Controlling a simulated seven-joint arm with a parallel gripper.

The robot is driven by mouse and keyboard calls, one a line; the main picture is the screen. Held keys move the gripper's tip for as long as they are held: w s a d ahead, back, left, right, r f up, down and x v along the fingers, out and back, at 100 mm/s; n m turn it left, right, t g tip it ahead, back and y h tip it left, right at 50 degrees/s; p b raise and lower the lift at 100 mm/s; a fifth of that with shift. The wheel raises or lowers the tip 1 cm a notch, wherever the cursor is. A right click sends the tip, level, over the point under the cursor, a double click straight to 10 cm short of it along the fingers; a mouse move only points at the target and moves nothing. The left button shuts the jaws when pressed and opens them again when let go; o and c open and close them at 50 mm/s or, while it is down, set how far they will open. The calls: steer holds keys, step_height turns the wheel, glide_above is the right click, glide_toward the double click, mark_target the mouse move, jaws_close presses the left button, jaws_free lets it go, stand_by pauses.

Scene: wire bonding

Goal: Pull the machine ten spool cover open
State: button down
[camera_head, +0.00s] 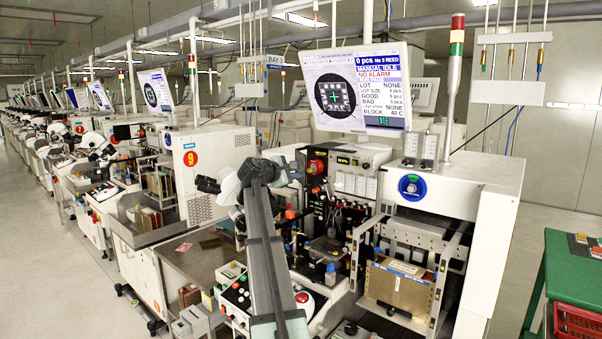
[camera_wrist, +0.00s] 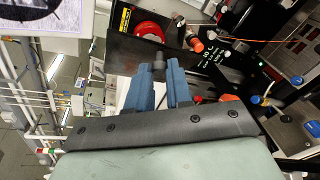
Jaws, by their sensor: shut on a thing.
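My gripper (camera_wrist: 160,72) has two blue fingers closed around a small dark knob (camera_wrist: 159,64). The knob sits at the edge of a dark panel, which looks like the spool cover (camera_wrist: 186,64) of machine ten. A round red part (camera_wrist: 148,31) shows by the panel, beside a yellow label (camera_wrist: 125,20). In the head view my arm reaches up to the front of machine ten (camera_head: 472,200), near an orange-red round part (camera_head: 316,166). The fingertips and the cover are mostly hidden there behind my arm. I cannot tell how far the cover is open.
A monitor (camera_head: 355,88) stands above the machine. A frame with a brown box (camera_head: 398,289) is at its right front. Machine nine (camera_head: 207,160) stands to the left. A green table (camera_head: 572,268) with a red crate (camera_head: 578,322) is at the far right. Open floor lies between.

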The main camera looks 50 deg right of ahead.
steer(key=c, duration=1.4)
jaws_free()
steer(key=shift+w, duration=0.5)
steer(key=o, duration=0.3)
steer(key=shift+s, duration=0.15)
steer(key=shift+o, duration=0.2)
step_height(320, 180, up, 10)
